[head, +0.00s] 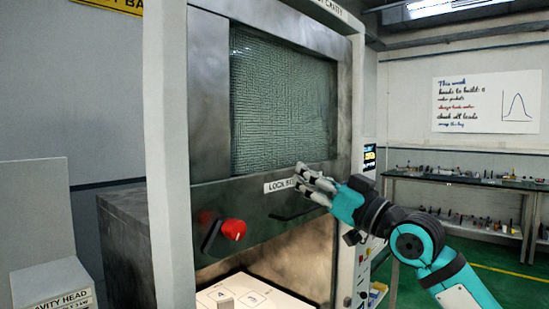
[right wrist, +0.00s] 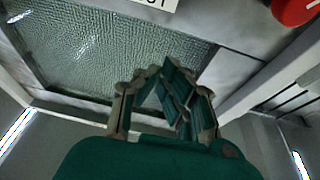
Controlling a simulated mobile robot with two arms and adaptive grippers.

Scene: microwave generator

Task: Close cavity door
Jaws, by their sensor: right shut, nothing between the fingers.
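The cavity door (head: 210,120) is a grey metal panel with a mesh window, set in a pale upright frame in the head view. An open gap shows below its lower edge. A white "LOCK BE…" label (head: 278,186), a dark bar handle (head: 292,212) and a red knob (head: 233,229) are on its lower part. My right gripper (head: 312,182) is shut and empty, in front of the door's lower right part and partly covering the label; contact cannot be told. The right wrist view shows its fingers (right wrist: 165,95) before the mesh window (right wrist: 100,40). My left gripper is out of view.
Under the door is a pale surface (head: 245,292) with numbered squares and a small white block. A dark box stands left of the frame. A bench with shelves (head: 455,182) stands along the back right wall, with green floor before it.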

